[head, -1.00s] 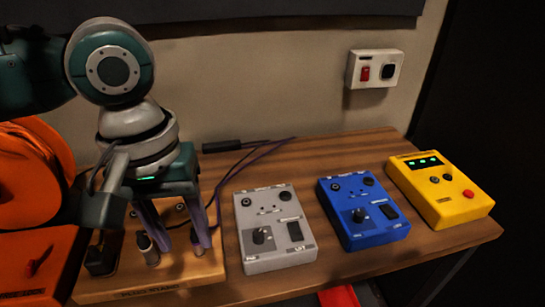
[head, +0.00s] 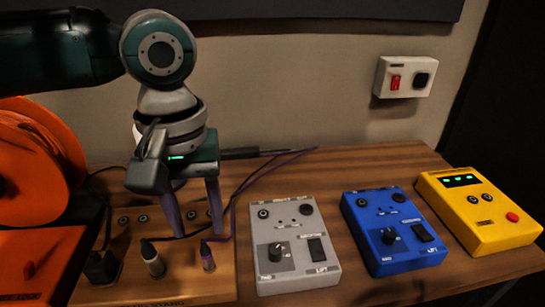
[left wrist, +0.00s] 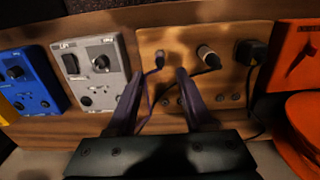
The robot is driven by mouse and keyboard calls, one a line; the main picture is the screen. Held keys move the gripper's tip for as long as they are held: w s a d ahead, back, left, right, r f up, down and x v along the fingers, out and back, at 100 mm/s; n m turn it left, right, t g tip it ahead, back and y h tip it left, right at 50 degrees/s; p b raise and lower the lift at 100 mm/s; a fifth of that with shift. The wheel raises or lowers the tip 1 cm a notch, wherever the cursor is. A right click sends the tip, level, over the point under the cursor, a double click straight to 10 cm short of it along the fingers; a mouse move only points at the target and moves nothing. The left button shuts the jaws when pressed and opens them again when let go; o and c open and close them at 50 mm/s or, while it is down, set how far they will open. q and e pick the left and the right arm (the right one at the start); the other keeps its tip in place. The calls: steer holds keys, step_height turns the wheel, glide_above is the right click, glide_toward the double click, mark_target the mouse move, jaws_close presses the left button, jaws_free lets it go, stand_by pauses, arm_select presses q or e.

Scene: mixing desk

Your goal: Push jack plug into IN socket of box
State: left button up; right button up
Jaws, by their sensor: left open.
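A plug with a purple cable (head: 207,256) stands upright in the wooden plug stand (head: 190,281). A silver plug (head: 152,258) and a black plug (head: 103,266) stand left of it. My left gripper (head: 198,231) is open and empty, its fingers pointing down behind the purple-cabled plug. In the left wrist view this plug (left wrist: 160,61) shows just beyond the gap between the fingertips (left wrist: 160,73). A grey box (head: 291,240), a blue box (head: 393,230) and a yellow box (head: 480,212) lie to the right. Socket labels are too small to read. My right gripper is not in view.
An orange cable reel (head: 35,165) stands at the far left. Purple cable (head: 245,185) runs across the desk behind the grey box. A wall plate (head: 405,77) with a red switch is at the back. The desk (head: 350,180) behind the boxes is mostly clear.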

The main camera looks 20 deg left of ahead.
mark_target(205, 248)
arm_select(q)
step_height(205, 248, down, 5)
steer(key=b, duration=0.5)
steer(key=shift+r, duration=0.2)
steer(key=shift+f, duration=1.6)
steer(key=shift+p, duration=0.4)
steer(key=shift+p, duration=0.45)
